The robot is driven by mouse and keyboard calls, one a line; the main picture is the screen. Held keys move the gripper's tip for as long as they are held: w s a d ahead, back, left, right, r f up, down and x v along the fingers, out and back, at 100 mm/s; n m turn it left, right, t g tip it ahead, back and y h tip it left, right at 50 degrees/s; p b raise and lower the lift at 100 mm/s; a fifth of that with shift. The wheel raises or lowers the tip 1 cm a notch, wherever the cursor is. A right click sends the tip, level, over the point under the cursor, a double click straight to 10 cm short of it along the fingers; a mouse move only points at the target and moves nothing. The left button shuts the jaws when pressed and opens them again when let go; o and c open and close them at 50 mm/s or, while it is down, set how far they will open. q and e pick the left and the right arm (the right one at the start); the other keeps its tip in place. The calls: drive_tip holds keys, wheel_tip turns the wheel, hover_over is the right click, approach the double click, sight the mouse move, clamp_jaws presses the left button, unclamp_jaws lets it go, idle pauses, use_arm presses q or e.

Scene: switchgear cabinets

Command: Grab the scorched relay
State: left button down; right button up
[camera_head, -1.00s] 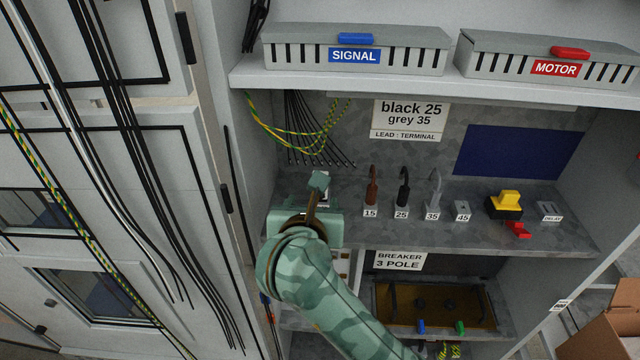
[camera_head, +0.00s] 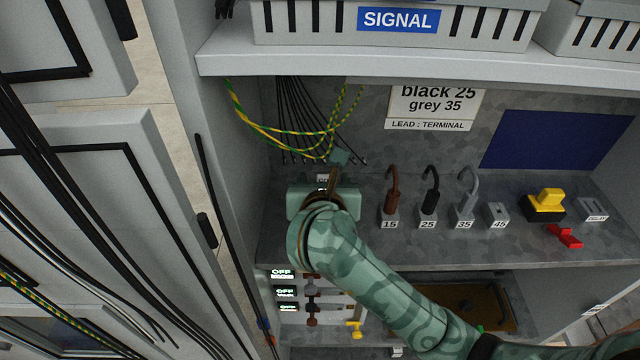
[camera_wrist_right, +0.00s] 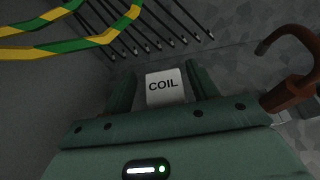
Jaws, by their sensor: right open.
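My right gripper (camera_head: 330,172) is over the left end of the grey middle shelf, seen from behind its green arm. In the right wrist view the gripper (camera_wrist_right: 163,85) is open, with one finger on each side of a white label reading COIL (camera_wrist_right: 163,87). I cannot tell whether the fingers touch what bears the label. No scorched relay can be made out; the gripper and wrist cover part of that spot. At the shelf's right end is a small grey block labelled RELAY (camera_head: 594,209). My left gripper is not in view.
To the right stand brown lead 15 (camera_head: 391,195), black lead 25 (camera_head: 429,197), grey lead 35 (camera_head: 466,198), block 45 (camera_head: 498,214) and a yellow-black switch (camera_head: 545,205). Yellow-green wires (camera_head: 265,128) and black wires hang behind the gripper. The SIGNAL box (camera_head: 397,20) sits above.

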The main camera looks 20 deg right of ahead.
drive_tip(key=shift+s+r, duration=0.15)
drive_tip(key=shift+s, duration=0.15)
drive_tip(key=shift+s+r, duration=0.2)
drive_tip(key=shift+s, duration=0.35)
drive_tip(key=c, duration=0.4)
drive_tip(key=shift+s+r, duration=0.1)
drive_tip(key=shift+s, duration=0.15)
drive_tip(key=c, duration=0.7)
drive_tip(key=shift+w, duration=0.25)
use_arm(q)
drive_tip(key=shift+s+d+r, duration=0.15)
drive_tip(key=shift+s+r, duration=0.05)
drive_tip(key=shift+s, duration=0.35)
